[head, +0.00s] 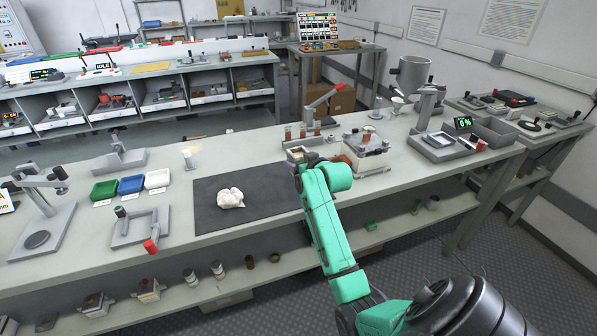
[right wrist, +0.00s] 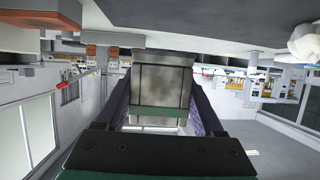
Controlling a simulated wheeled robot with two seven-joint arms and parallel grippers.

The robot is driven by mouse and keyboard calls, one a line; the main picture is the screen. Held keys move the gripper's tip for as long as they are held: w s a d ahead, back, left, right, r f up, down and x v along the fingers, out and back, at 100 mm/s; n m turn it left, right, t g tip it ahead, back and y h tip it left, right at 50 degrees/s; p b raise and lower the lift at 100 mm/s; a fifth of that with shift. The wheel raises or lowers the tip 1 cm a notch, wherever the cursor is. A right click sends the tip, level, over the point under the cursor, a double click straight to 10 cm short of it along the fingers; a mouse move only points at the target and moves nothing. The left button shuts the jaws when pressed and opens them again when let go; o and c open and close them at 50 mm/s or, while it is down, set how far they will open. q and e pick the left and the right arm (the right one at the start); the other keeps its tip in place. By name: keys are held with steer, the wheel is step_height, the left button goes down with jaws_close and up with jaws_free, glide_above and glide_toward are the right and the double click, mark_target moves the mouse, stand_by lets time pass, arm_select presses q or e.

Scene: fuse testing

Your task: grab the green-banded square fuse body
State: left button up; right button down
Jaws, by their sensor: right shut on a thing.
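The square fuse body (right wrist: 160,86) is a grey block with a green band across its near end, seen close up in the right wrist view. My right gripper (right wrist: 162,100) is shut on it, with one dark finger along each side. In the head view my green right arm reaches over the bench's front edge, and its dark gripper (head: 298,176) is mostly hidden, so the fuse body cannot be made out there. My left gripper is not in view.
A dark mat (head: 208,204) with a crumpled white cloth (head: 230,198) lies left of the arm. A clear-lidded box (head: 368,150) and a red-handled press (head: 310,115) stand close behind it. Green, blue and white trays (head: 131,185) sit farther left.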

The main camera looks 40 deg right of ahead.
step_height(320, 180, up, 14)
steer(key=shift+f+b, duration=0.2)
steer(key=shift+b, duration=0.1)
stand_by(0.4)
